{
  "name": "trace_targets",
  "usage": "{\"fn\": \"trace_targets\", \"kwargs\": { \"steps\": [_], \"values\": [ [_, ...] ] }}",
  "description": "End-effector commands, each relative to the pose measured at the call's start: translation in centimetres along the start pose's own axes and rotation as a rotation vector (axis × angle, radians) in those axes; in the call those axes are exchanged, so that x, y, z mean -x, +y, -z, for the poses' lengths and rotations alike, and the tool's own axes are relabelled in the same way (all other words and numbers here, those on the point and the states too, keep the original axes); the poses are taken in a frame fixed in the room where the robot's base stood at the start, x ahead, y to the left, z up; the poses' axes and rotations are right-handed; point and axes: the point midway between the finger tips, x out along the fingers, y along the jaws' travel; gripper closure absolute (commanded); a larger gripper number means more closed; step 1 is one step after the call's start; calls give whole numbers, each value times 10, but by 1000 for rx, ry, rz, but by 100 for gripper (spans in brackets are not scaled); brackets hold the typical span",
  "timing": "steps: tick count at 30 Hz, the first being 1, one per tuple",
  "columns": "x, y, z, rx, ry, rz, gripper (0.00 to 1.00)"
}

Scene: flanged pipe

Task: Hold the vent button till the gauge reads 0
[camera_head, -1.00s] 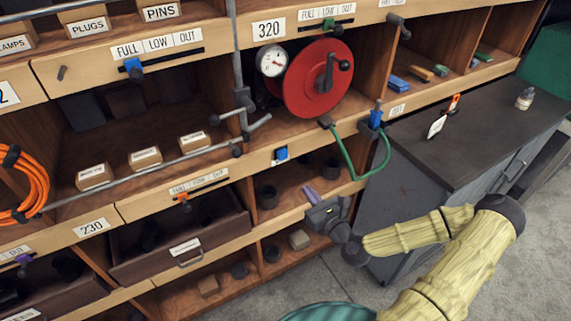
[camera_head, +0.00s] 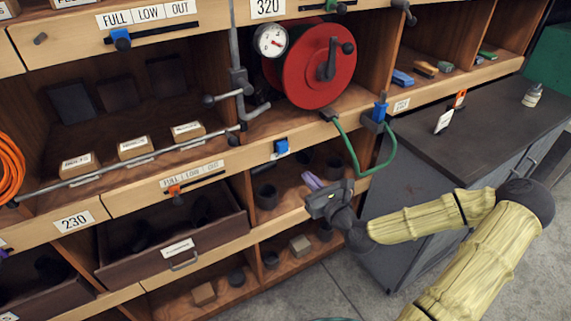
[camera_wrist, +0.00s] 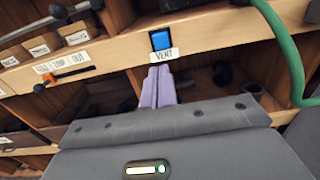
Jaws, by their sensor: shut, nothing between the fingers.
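The vent button is a blue square (camera_head: 281,147) on the wooden shelf edge. In the wrist view the blue button (camera_wrist: 161,40) sits just above a label reading VENT (camera_wrist: 164,55). My gripper (camera_head: 312,181) is shut and empty, with its purple fingers below and right of the button in the head view. In the wrist view the shut fingertips (camera_wrist: 159,70) are just below the label in the picture; a gap to the button seems to remain. The round white gauge (camera_head: 270,40) is beside the red reel; its reading is too small to tell.
A red reel with a crank (camera_head: 318,66) sits above the button. A green hose (camera_head: 352,158) hangs to the right, from a blue-topped fitting (camera_head: 380,110). A grey rail (camera_head: 130,160) ends left of the button. An open drawer (camera_head: 172,240) juts out at lower left.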

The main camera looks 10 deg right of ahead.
Motion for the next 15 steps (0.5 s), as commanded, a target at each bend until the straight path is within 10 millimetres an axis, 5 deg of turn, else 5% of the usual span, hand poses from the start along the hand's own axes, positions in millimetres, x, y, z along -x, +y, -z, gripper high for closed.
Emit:
{"fn": "trace_targets", "kwargs": {
  "steps": [15],
  "values": [
    [-17,10,2,2,4,-10,100]
  ]
}}
